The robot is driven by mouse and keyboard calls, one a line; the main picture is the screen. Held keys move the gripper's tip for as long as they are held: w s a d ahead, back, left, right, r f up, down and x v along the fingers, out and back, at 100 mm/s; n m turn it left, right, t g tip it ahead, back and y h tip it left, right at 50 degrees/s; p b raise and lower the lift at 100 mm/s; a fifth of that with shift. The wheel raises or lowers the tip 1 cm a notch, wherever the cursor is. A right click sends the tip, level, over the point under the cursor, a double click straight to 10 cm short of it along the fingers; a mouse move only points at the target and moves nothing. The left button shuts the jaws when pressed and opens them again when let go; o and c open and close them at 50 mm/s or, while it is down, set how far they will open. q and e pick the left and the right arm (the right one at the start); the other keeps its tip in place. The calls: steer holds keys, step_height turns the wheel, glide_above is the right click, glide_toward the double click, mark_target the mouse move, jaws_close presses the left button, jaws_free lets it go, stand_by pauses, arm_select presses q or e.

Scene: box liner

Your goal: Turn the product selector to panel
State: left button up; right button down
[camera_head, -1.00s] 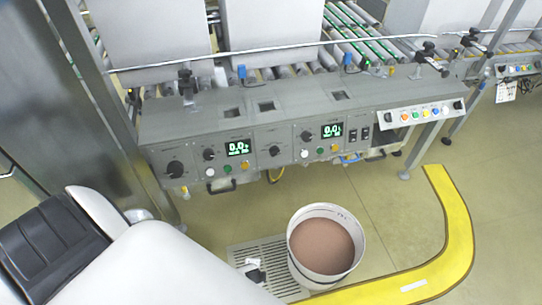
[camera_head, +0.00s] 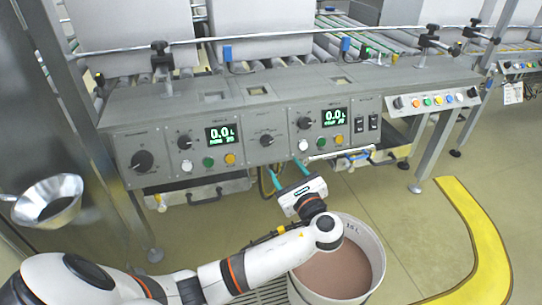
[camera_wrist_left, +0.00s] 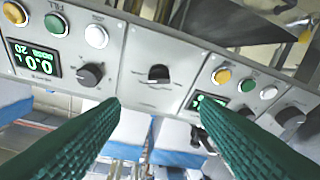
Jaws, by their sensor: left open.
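A dark central knob (camera_head: 266,140) sits on the grey control panel (camera_head: 240,118), between two sections with green displays. It may be the product selector; its lettering is too small to read. In the left wrist view, upside down, this knob (camera_wrist_left: 158,73) lies ahead, between the lines of the two green fingers. My left gripper (camera_head: 287,170) is open and empty, just below and in front of the panel, apart from the knob. In the left wrist view its fingertips (camera_wrist_left: 160,106) are spread wide. My right gripper is not in view.
A larger black knob (camera_head: 142,161) is at the panel's left end. Smaller knobs and coloured buttons (camera_head: 209,162) flank the displays. Handles and a yellow hose hang under the panel. A bucket of brown material (camera_head: 372,240) stands below my left wrist. A metal funnel (camera_head: 48,201) is at left.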

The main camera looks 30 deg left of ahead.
mark_target(268, 143)
arm_select(q)
steer(key=b+x, duration=0.3)
steer(key=x, duration=0.6)
steer(key=shift+w+a+f, duration=0.15)
steer(key=shift+w, duration=0.05)
steer(key=shift+w+a+b, duration=0.35)
steer(key=shift+w+a, duration=0.05)
steer(key=shift+a, duration=0.2)
steer(key=shift+c, duration=0.4)
steer(key=c, duration=0.9)
